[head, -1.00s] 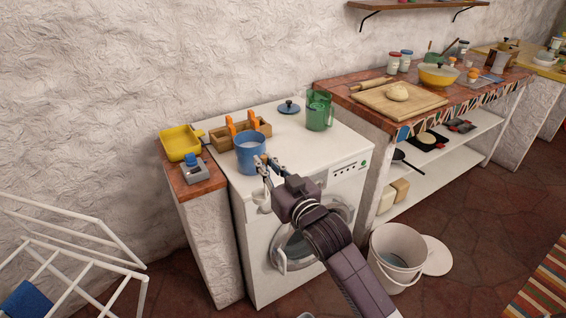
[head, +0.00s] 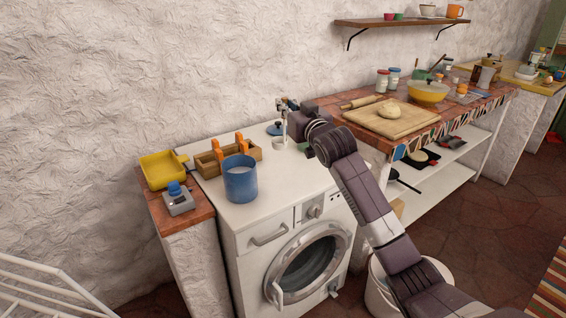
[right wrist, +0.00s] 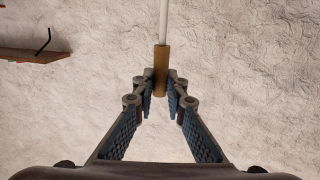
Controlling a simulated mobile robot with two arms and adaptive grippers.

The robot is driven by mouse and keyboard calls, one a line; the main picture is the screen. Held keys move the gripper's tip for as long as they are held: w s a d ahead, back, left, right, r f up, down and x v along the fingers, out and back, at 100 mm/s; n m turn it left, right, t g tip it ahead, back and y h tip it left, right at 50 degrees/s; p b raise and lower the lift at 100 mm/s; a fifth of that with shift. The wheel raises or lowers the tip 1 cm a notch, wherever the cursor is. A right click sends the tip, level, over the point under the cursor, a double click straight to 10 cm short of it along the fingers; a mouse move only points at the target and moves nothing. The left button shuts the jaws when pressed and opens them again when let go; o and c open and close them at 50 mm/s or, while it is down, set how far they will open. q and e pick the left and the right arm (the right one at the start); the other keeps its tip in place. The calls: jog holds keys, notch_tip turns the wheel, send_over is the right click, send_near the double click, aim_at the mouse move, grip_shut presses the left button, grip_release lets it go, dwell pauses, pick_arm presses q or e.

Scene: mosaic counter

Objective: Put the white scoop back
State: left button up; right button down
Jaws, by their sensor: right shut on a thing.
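My right gripper (head: 284,106) is shut on the white scoop (head: 284,127) above the back right of the washing machine top. The scoop hangs below the fingers, pale against the white machine. In the right wrist view, the fingertips (right wrist: 160,88) close on its tan grip (right wrist: 161,68), and a thin white shaft runs on from it. A blue tub (head: 240,181) with white contents stands at the machine's front left, apart from the scoop. The green jug is mostly hidden behind my right gripper and arm. My left gripper is not in view.
A wooden caddy (head: 208,167) with orange-handled things stands behind the tub. A yellow tray (head: 163,169) and a grey-blue device (head: 178,201) sit on the left ledge. The machine top's front right is clear.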

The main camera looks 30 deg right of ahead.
notch_tip(320, 180, down, 15)
jog(key=shift+f+p, duration=0.2)
jog(key=shift+p, duration=0.2)
jog(key=c, duration=2)
grip_release()
jog(key=shift+o, duration=0.2)
jog(key=shift+s, duration=0.1)
jog(key=s+b, duration=0.1)
jog(key=s, duration=1)
jog(key=shift+s+a, duration=0.4)
jog(key=shift+a, duration=0.05)
